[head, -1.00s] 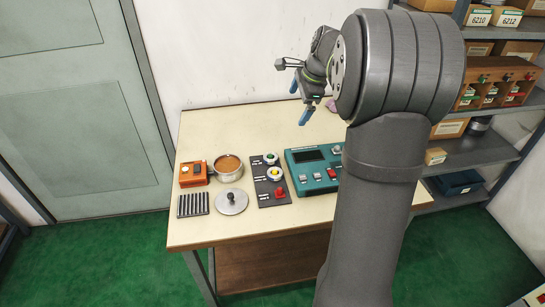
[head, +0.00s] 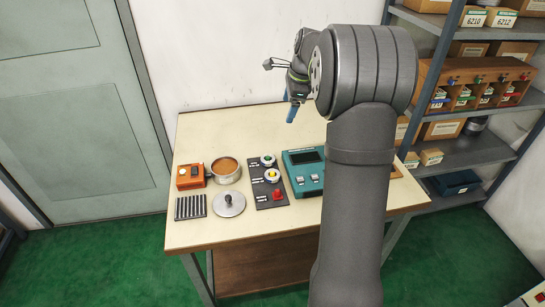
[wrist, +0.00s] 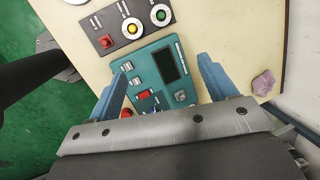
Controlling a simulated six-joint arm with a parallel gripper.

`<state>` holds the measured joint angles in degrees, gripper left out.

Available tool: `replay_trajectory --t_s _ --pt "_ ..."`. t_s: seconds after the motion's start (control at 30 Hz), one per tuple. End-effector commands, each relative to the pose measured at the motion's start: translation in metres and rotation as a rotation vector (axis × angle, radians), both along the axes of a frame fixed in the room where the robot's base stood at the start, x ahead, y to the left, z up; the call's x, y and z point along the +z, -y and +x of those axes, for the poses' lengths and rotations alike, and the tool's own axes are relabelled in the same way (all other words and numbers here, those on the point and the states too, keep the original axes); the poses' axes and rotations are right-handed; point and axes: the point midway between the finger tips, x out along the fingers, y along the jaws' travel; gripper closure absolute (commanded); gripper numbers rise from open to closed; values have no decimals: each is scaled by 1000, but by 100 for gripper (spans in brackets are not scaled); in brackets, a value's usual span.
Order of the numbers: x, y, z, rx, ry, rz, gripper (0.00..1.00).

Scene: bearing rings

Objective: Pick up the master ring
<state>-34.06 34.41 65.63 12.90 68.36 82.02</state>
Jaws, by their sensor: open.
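My gripper (head: 291,112) is open and empty, with blue fingers, high above the back of the table in the head view. In the wrist view the open fingers (wrist: 162,66) span the teal device. A black panel (head: 261,192) holds pale rings around a green centre (head: 267,160) and a yellow centre (head: 272,175), with a red piece (head: 278,195) in front. The wrist view also shows the yellow-centred ring (wrist: 132,28) and green-centred ring (wrist: 161,15), beyond the fingertips. I cannot tell which ring is the master ring; the labels are too small to read.
The teal device (head: 301,171) with a screen stands right of the panel, partly behind my arm. An orange box (head: 190,176), a pot (head: 228,169), a lid (head: 229,204) and dark rods (head: 190,207) lie left. A purple cloth (wrist: 263,83) lies near the table edge.

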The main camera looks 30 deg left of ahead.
Motion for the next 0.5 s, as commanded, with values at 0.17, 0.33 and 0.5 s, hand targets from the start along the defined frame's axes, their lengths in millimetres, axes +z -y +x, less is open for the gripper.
replay_trajectory --t_s 0.17,0.33,0.5 --pt "-42 -45 15 -180 -84 -125 23" --pt "-73 -74 21 -340 -114 -221 23" --pt "-88 -86 23 -430 -118 -268 23"
